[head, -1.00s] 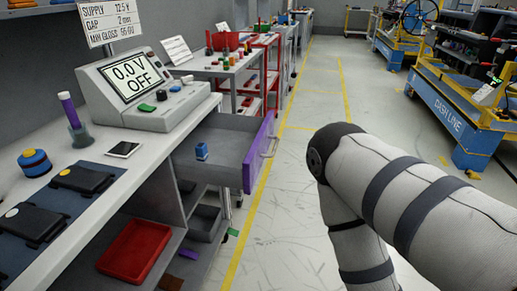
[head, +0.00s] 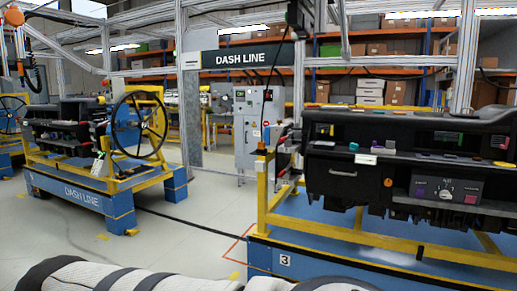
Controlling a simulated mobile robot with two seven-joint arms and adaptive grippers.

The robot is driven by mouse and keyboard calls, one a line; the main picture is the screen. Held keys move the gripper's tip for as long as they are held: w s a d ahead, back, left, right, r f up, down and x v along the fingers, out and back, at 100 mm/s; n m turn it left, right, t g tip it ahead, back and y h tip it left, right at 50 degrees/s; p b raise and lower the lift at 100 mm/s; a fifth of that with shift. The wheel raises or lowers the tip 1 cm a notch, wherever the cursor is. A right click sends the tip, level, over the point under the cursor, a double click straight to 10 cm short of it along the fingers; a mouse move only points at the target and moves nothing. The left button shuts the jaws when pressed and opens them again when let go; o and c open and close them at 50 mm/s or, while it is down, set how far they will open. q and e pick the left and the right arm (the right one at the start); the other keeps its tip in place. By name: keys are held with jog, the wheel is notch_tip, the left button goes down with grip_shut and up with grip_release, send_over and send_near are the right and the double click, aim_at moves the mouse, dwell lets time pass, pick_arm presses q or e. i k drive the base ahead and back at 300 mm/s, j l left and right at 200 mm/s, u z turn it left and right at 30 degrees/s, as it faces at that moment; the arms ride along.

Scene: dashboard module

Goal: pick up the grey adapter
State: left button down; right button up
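I cannot make out a grey adapter for certain in the head view. A black dashboard module (head: 345,180) stands at the right on a yellow and blue stand. Neither of my grippers is in view. Only part of my own arm shows along the bottom left edge.
The stand's yellow frame (head: 350,245) and blue base (head: 315,264) fill the lower right. Another blue cart (head: 85,197) with a steering wheel (head: 139,127) is at the left. A grey cabinet (head: 258,145) stands behind. Grey floor (head: 190,235) is free between the carts.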

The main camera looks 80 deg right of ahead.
aim_at(389, 144)
jog(key=z, duration=3.4)
